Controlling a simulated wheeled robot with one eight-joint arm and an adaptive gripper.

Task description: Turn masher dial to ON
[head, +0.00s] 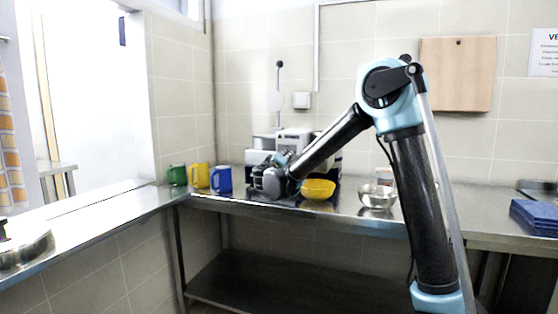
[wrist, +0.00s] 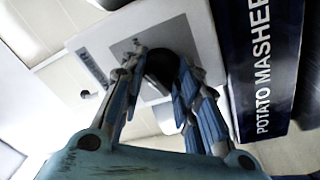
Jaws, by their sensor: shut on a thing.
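The dark round dial (wrist: 162,64) sits on a light grey plate (wrist: 200,25) in the wrist view. My gripper (wrist: 160,76) has its blue fingers on both sides of the dial and is shut on it. A dark panel lettered POTATO MASHER (wrist: 266,65) stands to the right of the plate. Small lettering on the plate's left is too blurred to read, so the dial's setting cannot be told. In the head view the masher (head: 293,138) is a pale machine on the back counter. My gripper (head: 284,160) is at its front, mostly hidden behind my wrist.
A blue stack (head: 535,216) lies at the far right of the counter.

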